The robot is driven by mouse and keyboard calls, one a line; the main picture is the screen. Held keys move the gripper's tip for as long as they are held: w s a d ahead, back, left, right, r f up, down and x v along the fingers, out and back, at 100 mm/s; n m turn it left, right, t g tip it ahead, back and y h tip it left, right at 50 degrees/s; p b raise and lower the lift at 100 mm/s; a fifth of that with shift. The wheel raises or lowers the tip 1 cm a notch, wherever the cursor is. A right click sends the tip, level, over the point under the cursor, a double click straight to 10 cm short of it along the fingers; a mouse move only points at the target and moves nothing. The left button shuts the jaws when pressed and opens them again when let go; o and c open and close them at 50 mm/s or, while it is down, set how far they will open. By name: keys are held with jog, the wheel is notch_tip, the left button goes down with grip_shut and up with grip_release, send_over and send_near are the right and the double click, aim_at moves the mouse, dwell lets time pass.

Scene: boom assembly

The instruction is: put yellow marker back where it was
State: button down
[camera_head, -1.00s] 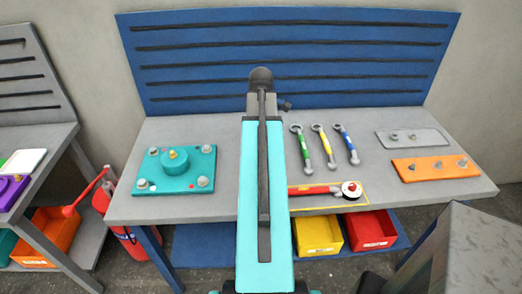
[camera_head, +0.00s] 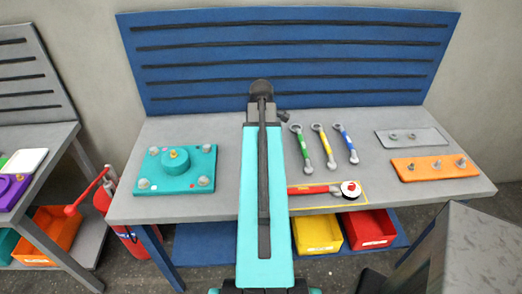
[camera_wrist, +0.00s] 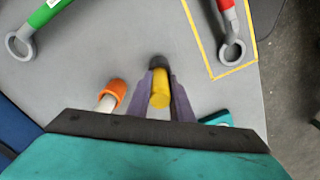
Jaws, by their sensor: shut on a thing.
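My gripper (camera_wrist: 159,76) is shut on the yellow marker (camera_wrist: 160,99) in the wrist view. The marker sits between the two purple-grey fingers, its yellow end facing the camera and a dark part at its far end. Whether it touches the grey bench top (camera_wrist: 110,50) cannot be told. In the head view my arm hides the gripper and the marker.
An orange-and-white marker-like piece (camera_wrist: 112,93) lies left of the fingers, and a teal piece (camera_wrist: 216,118) is on the right. A green wrench (camera_head: 303,146) and a red tool (camera_head: 315,190) in a yellow outline lie nearby. A teal plate (camera_head: 176,185) is at left.

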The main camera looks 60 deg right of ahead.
jog(key=shift+f, duration=0.15)
jog(key=c, duration=1.6)
grip_release()
jog(key=shift+r+b, duration=1.2)
jog(key=shift+r, duration=4.95)
